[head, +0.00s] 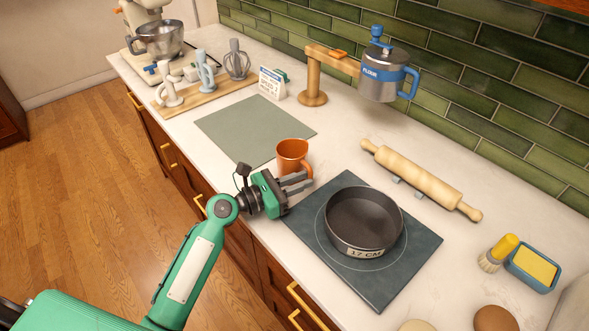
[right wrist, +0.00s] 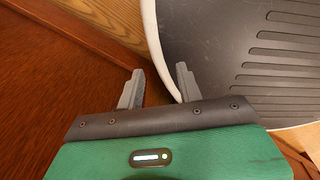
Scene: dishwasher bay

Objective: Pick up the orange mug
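The orange mug (head: 291,154) stands upright on the white counter, by the near right corner of the grey-green mat. My left gripper (head: 297,183) is just in front of the mug, at its near right side in the head view. Its grey fingers look parted, with nothing seen between them. They overlap the mug's lower edge in the picture, and I cannot tell whether they touch it. My right gripper (right wrist: 158,86) shows in the right wrist view, with its two fingers apart and empty. The mug is not in that view.
A dark pan (head: 363,219) sits on a dark square plate (head: 303,222) right of my left gripper. A rolling pin (head: 420,178) lies behind it. The grey-green mat (head: 250,128) is bare. In the right wrist view, a grey ribbed surface with a pale rim (right wrist: 152,30) is close to the fingers.

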